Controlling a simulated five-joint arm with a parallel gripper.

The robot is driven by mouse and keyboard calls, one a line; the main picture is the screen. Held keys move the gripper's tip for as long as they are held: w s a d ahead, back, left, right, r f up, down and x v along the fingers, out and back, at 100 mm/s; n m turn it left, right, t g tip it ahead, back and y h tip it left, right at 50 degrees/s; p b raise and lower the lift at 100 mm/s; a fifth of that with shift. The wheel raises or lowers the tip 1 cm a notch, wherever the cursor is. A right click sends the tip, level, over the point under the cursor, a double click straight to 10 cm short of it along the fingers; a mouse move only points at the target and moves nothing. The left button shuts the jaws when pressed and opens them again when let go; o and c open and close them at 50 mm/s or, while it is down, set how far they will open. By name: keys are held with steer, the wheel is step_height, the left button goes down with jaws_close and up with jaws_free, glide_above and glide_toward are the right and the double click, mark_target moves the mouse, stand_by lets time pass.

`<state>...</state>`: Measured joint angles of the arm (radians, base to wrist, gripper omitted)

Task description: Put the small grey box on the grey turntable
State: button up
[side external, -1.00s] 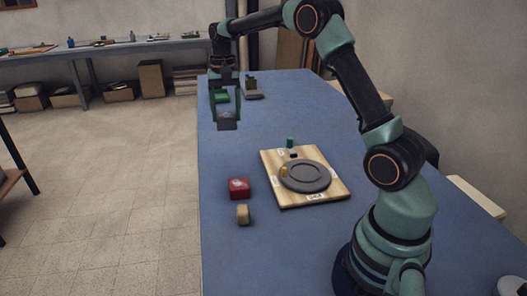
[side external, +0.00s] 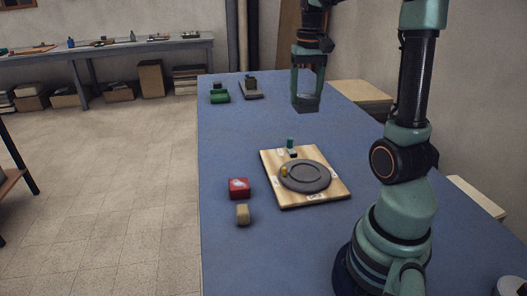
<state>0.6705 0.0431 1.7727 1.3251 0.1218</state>
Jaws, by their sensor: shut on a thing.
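My gripper (side external: 307,96) is in the upper middle of the side external view, high above the blue table. It is shut on the small grey box (side external: 307,104), a dark grey block between the fingertips. The grey turntable (side external: 310,178) is a round disc with a raised rim, on a pale wooden board (side external: 322,197). It lies nearer the camera and below the gripper, well apart from the box. A small yellow object (side external: 284,171) is at the turntable's left edge; I cannot tell whether it rests on it.
A green cylinder (side external: 290,142) and a small dark and white piece stand by the board's back edge. A red box (side external: 239,188) and a tan block (side external: 242,214) lie left of the board. Green (side external: 220,97) and grey (side external: 251,91) items sit at the far left.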

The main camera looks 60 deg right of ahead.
steer(key=shift+s, duration=0.6)
steer(key=shift+s+f, duration=0.2)
steer(key=shift+s, duration=0.05)
step_height(320, 180, down, 20)
steer(key=shift+r, duration=0.15)
steer(key=o, duration=1.4)
steer(key=shift+c, duration=0.2)
